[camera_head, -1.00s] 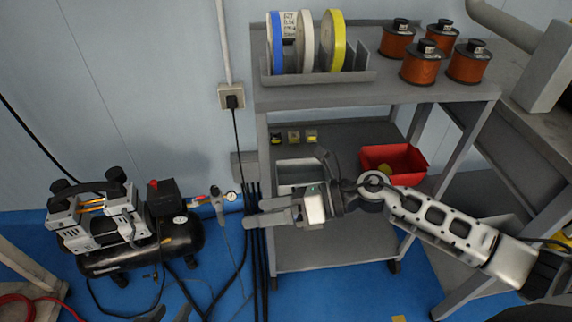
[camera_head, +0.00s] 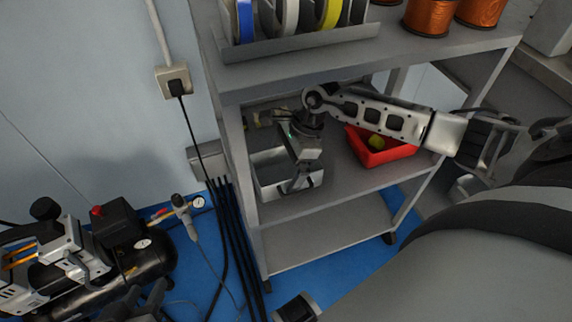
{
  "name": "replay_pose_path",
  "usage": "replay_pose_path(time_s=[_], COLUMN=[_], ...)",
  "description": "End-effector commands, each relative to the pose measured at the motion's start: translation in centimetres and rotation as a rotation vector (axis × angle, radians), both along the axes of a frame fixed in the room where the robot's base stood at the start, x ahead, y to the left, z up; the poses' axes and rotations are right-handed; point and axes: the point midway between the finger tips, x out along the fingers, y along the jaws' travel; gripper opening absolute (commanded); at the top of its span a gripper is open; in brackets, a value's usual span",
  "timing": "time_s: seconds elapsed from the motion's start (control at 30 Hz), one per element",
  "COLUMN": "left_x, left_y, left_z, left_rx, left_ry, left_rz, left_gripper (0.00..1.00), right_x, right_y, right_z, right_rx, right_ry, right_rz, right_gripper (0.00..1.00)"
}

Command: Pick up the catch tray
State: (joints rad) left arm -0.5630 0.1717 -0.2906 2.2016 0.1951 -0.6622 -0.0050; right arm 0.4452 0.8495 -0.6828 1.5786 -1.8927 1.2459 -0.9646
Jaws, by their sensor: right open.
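The catch tray appears to be the open grey metal tray (camera_head: 268,190) on the middle shelf of the cart, at its left end. My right gripper (camera_head: 299,183) reaches in under the top shelf, with its fingers pointing down at the right part of the tray. It is open. The fingers overlap the tray's front wall in the picture; I cannot tell whether they touch it. The gripper and wrist hide part of the tray. A dark forked shape that seems to be my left gripper (camera_head: 138,303) shows at the bottom left, far from the cart; its jaws are unclear.
A red bin (camera_head: 398,158) with a yellow item stands right of the tray. The cart's top shelf (camera_head: 300,72) carries tape reels and copper spools just above my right arm. An air compressor (camera_head: 140,258) and hanging cables are left of the cart. The bottom shelf (camera_head: 330,232) is clear.

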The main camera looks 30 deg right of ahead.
Motion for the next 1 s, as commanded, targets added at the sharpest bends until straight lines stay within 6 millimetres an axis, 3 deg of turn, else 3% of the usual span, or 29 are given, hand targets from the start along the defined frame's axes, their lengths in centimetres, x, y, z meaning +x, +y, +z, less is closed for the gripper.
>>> replay_pose_path(time_s=[0.1, 0.33, 0.37, 0.5, 0.53, 0.83, 1.0], left_x=[0.0, 0.1, 0.1, 0.1, 0.1, 0.0, -0.2], left_y=[-0.1, -0.1, -0.1, -0.1, -0.1, -0.1, 0.0], left_z=[0.1, 0.2, 0.2, 0.2, 0.2, 0.3, 0.6], left_rx=[-0.004, -0.006, -0.006, -0.006, -0.007, -0.006, 0.006], left_ry=[-0.012, -0.015, -0.015, -0.015, -0.014, -0.013, 0.012], left_rz=[-0.001, 0.000, 0.000, 0.000, -0.001, -0.001, -0.005], left_gripper=[0.36, 0.36, 0.36, 0.36, 0.36, 0.36, 0.36], right_x=[0.1, 0.1, 0.1, 0.1, 0.1, 0.2, 0.2], right_y=[0.4, 0.4, 0.4, 0.4, 0.4, 0.4, 0.4], right_z=[-1.1, -1.1, -1.1, -1.1, -1.1, -0.8, 0.5], right_rx=[0.001, 0.000, 0.000, 0.000, 0.000, 0.002, 0.001], right_ry=[0.001, 0.000, 0.000, 0.000, 0.000, -0.002, -0.004], right_rz=[-0.001, 0.000, 0.000, -0.001, -0.001, -0.001, -0.002], right_gripper=[1.00, 1.00, 0.97, 0.58, 0.57, 0.57, 0.57])
